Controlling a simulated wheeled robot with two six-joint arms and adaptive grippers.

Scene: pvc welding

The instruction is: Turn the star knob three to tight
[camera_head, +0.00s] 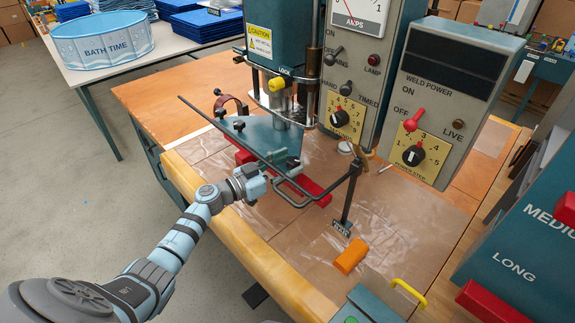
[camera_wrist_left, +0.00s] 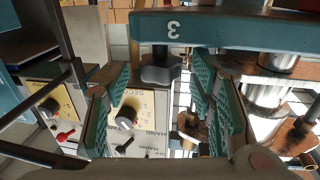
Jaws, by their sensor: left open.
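The black star knob three (camera_wrist_left: 160,70) shows in the left wrist view, directly against the edge of a teal plate (camera_wrist_left: 230,29) marked with an inverted "3". My left gripper (camera_wrist_left: 161,78) is open, with its two teal padded fingers on either side of the knob. A gap shows on both sides, so it is not gripped. In the head view my left gripper (camera_head: 258,184) is beside the near edge of the teal jig plate (camera_head: 268,138). Two other black knobs (camera_head: 239,125) stand on that plate. Star knob three cannot be made out there. My right gripper is out of view.
A dark rod (camera_head: 230,133) and a bent black handle (camera_head: 305,194) run close to my left gripper. A red bar (camera_head: 311,189) lies under the jig. The welder press (camera_head: 277,40) and dial panels (camera_head: 410,110) rise behind. An orange block (camera_head: 350,256) lies on the bench.

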